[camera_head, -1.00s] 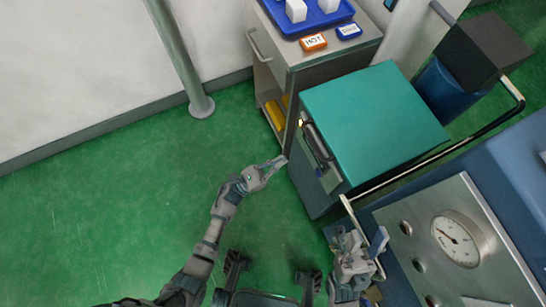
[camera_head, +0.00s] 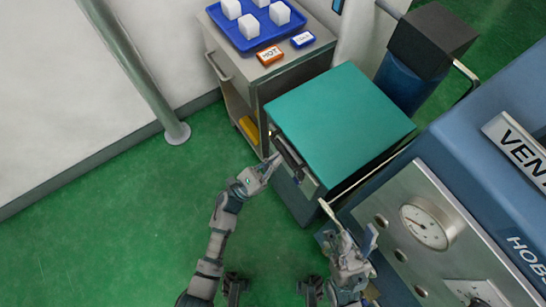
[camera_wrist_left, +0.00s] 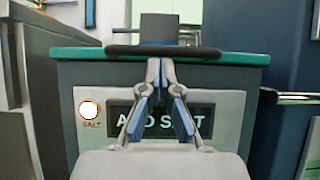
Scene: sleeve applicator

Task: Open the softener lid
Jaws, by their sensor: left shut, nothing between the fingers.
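The softener is a dark grey cabinet with a flat teal lid (camera_head: 340,115), which lies closed on top. A dark bar handle (camera_wrist_left: 150,50) runs along the lid's front edge in the left wrist view, above a panel (camera_wrist_left: 225,115) with partly hidden lettering and a round white "SALT" button (camera_wrist_left: 90,110). My left gripper (camera_head: 275,162) is at the cabinet's front, its fingertips (camera_wrist_left: 160,62) shut and empty, just below the handle in the picture. Whether they touch it I cannot tell. My right gripper (camera_head: 370,240) hangs right of the cabinet's front corner; its finger opening is unclear.
A trolley (camera_head: 225,65) with a blue tray (camera_head: 258,40) of white blocks and orange and blue labelled boxes stands behind left. A blue machine with a gauge (camera_head: 425,228) and a rail (camera_head: 385,165) limits the right. Green floor is clear at left.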

